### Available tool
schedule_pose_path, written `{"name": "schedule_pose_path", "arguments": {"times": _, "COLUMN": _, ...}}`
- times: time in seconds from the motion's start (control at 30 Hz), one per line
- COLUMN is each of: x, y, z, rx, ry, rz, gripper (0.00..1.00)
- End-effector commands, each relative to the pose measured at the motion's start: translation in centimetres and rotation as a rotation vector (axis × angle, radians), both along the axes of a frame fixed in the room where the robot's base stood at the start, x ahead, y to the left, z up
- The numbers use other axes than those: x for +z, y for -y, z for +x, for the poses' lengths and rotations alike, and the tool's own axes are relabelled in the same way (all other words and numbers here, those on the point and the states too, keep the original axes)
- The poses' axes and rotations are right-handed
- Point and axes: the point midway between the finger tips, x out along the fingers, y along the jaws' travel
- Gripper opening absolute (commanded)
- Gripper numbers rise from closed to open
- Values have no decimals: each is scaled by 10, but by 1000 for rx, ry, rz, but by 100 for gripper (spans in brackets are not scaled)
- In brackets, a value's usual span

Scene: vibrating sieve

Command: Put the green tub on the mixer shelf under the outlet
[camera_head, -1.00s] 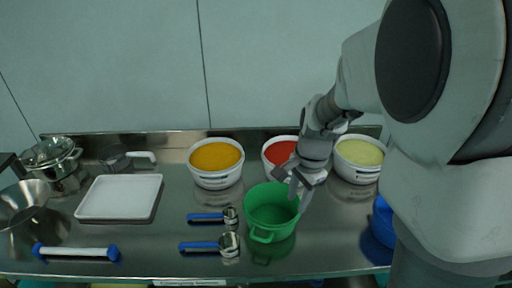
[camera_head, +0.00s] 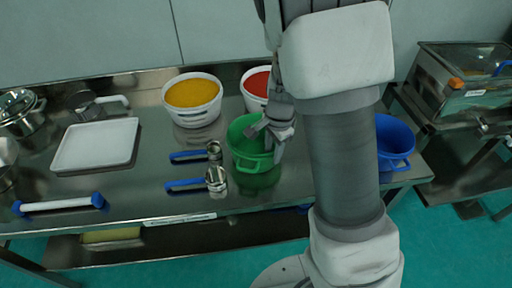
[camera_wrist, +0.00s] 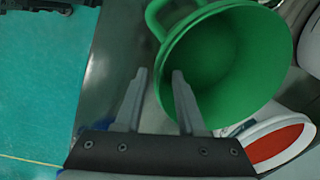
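The green tub (camera_head: 243,153) stands upright and looks empty on the steel table, with a handle facing the front. It also shows in the wrist view (camera_wrist: 225,60). My gripper (camera_head: 268,133) is at the tub's right rim in the head view. In the wrist view my gripper (camera_wrist: 160,75) has its fingers apart, one over the tub's inside and one outside its wall. I cannot tell whether either finger touches the wall. I cannot make out the mixer shelf or the outlet for certain.
A white tub of orange contents (camera_head: 193,97) and one of red contents (camera_head: 256,85) stand behind. Two blue-handled scoops (camera_head: 190,184) lie left of the green tub. A blue tub (camera_head: 394,140) is right. A clear-lidded machine (camera_head: 462,80) stands beyond the table's right end.

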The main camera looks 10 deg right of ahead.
Motion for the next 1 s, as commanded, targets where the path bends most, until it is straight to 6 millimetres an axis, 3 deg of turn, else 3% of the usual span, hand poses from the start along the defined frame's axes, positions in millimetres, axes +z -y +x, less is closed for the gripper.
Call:
{"name": "schedule_pose_path", "arguments": {"times": 0.17, "x": -10, "y": 0, "z": 1, "rx": -1, "ry": -2, "rz": 0, "gripper": 39}}
{"name": "schedule_pose_path", "arguments": {"times": 0.43, "x": -50, "y": -1, "z": 5, "rx": -2, "ry": -3, "rz": 0, "gripper": 39}}
{"name": "schedule_pose_path", "arguments": {"times": 0.7, "x": -54, "y": -2, "z": 6, "rx": 0, "ry": 0, "rz": 0, "gripper": 39}}
{"name": "schedule_pose_path", "arguments": {"times": 0.93, "x": -53, "y": -2, "z": 6, "rx": 0, "ry": 0, "rz": 0, "gripper": 0}}
{"name": "schedule_pose_path", "arguments": {"times": 1.0, "x": -53, "y": -2, "z": 6, "rx": 0, "ry": 0, "rz": 0, "gripper": 0}}
